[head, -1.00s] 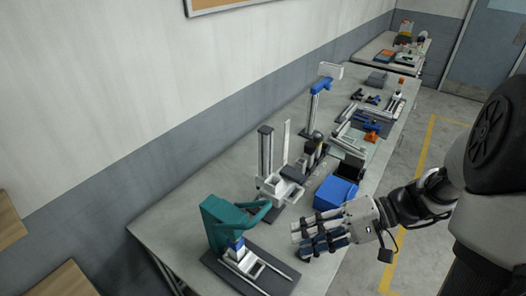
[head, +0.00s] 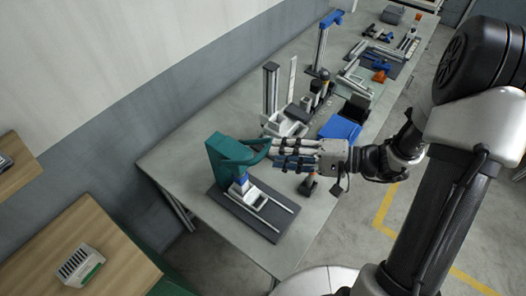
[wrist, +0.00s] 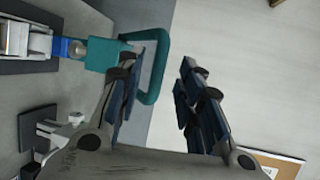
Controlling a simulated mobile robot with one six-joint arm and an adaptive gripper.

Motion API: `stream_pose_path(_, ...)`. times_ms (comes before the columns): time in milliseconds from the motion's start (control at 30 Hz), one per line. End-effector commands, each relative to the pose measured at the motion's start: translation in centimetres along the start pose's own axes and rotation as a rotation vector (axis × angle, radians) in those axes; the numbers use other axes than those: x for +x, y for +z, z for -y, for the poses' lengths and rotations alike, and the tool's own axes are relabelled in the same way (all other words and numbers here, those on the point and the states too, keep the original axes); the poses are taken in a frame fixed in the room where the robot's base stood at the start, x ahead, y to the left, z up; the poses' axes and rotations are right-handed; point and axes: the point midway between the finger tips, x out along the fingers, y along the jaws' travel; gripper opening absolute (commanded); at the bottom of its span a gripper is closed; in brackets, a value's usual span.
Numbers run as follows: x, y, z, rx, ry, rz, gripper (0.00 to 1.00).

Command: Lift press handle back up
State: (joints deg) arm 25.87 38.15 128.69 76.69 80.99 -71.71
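The teal press (head: 220,158) stands on a dark base plate (head: 226,200) with rails, at the near end of the long table. Its looped teal handle (head: 258,154) sticks out sideways toward my gripper (head: 273,152). My gripper is at the handle's outer end. In the wrist view the handle (wrist: 160,72) passes behind the left finger, and part of its loop shows between the fingers of my gripper (wrist: 169,65). The fingers are apart. I cannot tell whether the left finger touches the handle. A blue and white part (head: 241,187) sits under the press.
A dark upright tool (head: 308,186) stands just below my gripper on the table (head: 180,160). A blue bin (head: 340,129) and a white-grey column fixture (head: 271,90) stand behind. The table's front edge is close to my wrist.

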Motion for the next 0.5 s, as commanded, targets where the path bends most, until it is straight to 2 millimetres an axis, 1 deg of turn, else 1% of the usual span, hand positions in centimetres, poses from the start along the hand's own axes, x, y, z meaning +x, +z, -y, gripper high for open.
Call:
stream_pose_path(33,1.1,0.1,0.0,0.000,0.001,0.006,0.34)
stream_pose_path(200,3.8,0.1,0.0,0.000,0.000,0.004,0.34)
stream_pose_path(333,5.0,0.0,0.0,0.000,0.001,0.002,0.34)
stream_pose_path(500,5.5,0.0,0.0,-0.001,0.001,0.000,0.34)
